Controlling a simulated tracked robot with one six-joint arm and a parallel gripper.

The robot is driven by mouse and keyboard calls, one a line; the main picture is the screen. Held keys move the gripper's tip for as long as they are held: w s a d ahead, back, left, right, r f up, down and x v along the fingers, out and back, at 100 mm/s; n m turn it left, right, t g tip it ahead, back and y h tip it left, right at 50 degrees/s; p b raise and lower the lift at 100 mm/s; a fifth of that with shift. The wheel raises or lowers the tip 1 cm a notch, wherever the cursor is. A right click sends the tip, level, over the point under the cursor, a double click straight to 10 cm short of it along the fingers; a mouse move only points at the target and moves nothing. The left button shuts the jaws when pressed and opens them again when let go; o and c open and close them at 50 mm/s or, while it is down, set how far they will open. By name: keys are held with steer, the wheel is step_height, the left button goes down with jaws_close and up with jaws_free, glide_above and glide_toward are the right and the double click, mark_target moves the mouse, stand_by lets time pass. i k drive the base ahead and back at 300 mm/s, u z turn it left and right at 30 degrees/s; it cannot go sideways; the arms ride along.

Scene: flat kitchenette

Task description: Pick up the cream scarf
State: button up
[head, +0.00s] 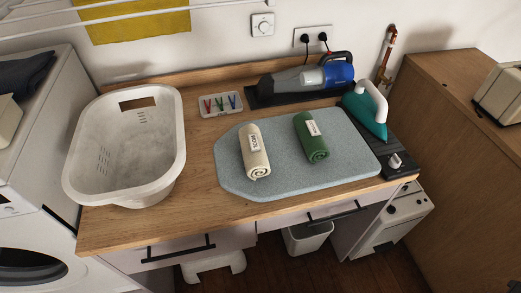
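The cream scarf (254,153) is rolled up and carries a white label. It lies on the left part of the grey-blue ironing pad (237,185) on the wooden counter. A rolled green scarf (312,139) with a white label lies to its right, apart from it. My gripper is not in the head view, so its place and state do not show.
A white laundry basket (82,160) stands left of the pad. Behind it are a small tray of coloured pegs (220,104) and a handheld vacuum (310,76). A teal iron (366,112) stands at the right. Counter (215,207) is bare along the front.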

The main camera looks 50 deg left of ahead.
mark_target(256, 165)
steer(key=z, duration=0.05)
steer(key=k, duration=1.3)
steer(key=u, duration=2.1)
steer(key=i, duration=0.85)
steer(key=u, duration=0.05)
